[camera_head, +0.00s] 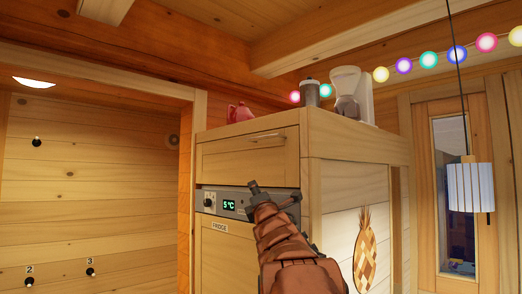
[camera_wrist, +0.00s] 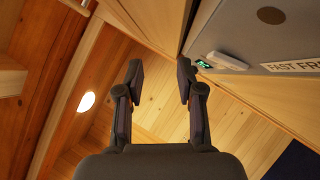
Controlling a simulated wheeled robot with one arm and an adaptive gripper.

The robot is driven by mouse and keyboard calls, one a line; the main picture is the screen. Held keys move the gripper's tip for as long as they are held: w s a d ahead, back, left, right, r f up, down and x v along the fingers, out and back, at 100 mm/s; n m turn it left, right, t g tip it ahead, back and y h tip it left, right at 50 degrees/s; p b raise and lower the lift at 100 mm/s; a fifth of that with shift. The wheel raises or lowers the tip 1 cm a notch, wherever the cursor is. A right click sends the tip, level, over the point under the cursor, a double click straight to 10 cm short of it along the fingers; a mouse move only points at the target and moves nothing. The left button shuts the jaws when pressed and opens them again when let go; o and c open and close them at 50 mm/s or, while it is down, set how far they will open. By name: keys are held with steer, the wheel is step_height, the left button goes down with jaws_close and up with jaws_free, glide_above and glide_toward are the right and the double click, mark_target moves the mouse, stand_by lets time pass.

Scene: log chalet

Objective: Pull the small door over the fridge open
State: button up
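The small door (camera_head: 248,160) is a wide wooden flap at the top of the fridge cabinet, and it looks shut. A thin metal bar handle (camera_head: 267,136) runs along its upper part. Below it is the grey control panel (camera_head: 229,204) with a green "5°C" display, then the wooden fridge door (camera_head: 228,258). My gripper (camera_head: 275,191) is in front of the panel's right part, lower than the handle and apart from it. In the wrist view my gripper (camera_wrist: 160,76) has its two fingers spread, with nothing between them. The handle is not identifiable in the wrist view.
On the cabinet top stand a red object (camera_head: 239,113), a grey canister (camera_head: 310,93) and a white appliance (camera_head: 352,94). A striped lamp (camera_head: 470,187) hangs at the right by a window. Left of the cabinet is a plank wall (camera_head: 90,185) with pegs.

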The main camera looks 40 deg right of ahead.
step_height(320, 180, up, 7)
steer(key=s+d+n+t+y, duration=0.1)
steer(key=s+d+n+t, duration=0.1)
steer(key=n+t, duration=0.3)
steer(key=n+t+y, duration=0.2)
steer(key=n+y, duration=0.3)
steer(key=n, duration=0.3)
glide_toward(261, 138)
steer(key=x, duration=0.3)
steer(key=p+x, duration=0.5)
steer(key=x, duration=0.2)
steer(key=shift+d, duration=0.2)
steer(key=shift+w+d+r+p, duration=0.1)
steer(key=shift+w+p, duration=0.2)
steer(key=shift+w, duration=0.05)
jaws_close()
